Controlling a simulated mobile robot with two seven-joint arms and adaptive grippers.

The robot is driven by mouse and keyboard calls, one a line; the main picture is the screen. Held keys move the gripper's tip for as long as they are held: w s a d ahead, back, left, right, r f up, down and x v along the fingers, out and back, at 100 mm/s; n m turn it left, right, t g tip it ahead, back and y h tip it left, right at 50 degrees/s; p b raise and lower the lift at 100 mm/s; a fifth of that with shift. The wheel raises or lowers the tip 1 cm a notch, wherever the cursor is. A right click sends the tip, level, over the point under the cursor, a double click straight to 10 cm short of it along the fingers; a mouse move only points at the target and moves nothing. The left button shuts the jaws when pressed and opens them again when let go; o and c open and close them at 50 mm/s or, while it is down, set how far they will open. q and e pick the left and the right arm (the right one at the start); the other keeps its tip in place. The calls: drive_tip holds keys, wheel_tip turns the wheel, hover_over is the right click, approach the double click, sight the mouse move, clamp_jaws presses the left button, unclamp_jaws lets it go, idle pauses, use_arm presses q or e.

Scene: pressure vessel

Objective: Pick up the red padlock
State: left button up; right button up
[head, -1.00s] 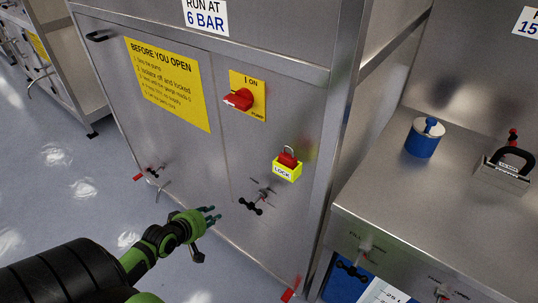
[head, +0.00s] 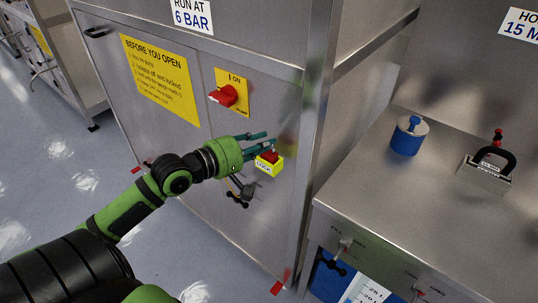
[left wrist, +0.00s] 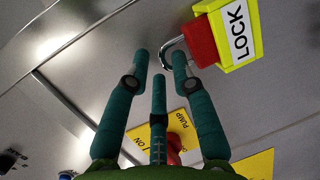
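The red padlock (left wrist: 199,43) sits in a yellow holder marked LOCK (left wrist: 238,30) on the steel cabinet front. Its metal shackle points toward my fingers in the left wrist view. In the head view the padlock (head: 270,156) shows just above the yellow holder (head: 268,167), with its shackle hidden behind my fingers. My left gripper (head: 262,143) is open, its teal fingers beside the padlock. In the left wrist view the fingertips (left wrist: 161,62) are spread, with the shackle near the right-hand finger; I cannot tell if they touch. My right gripper is not in view.
A red rotary switch (head: 226,95) on a yellow plate is above left of the holder. A black-handled valve (head: 240,192) is below it. To the right, a steel bench (head: 375,185) bears a blue cylinder (head: 408,136) and a black-handled weight (head: 487,169).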

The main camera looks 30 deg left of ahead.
use_arm(q)
drive_tip(key=shift+x, duration=1.35)
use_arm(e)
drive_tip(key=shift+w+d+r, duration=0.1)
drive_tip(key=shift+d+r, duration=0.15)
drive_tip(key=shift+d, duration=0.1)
use_arm(q)
drive_tip(key=shift+s, duration=0.1)
drive_tip(key=shift+c, duration=0.5)
clamp_jaws()
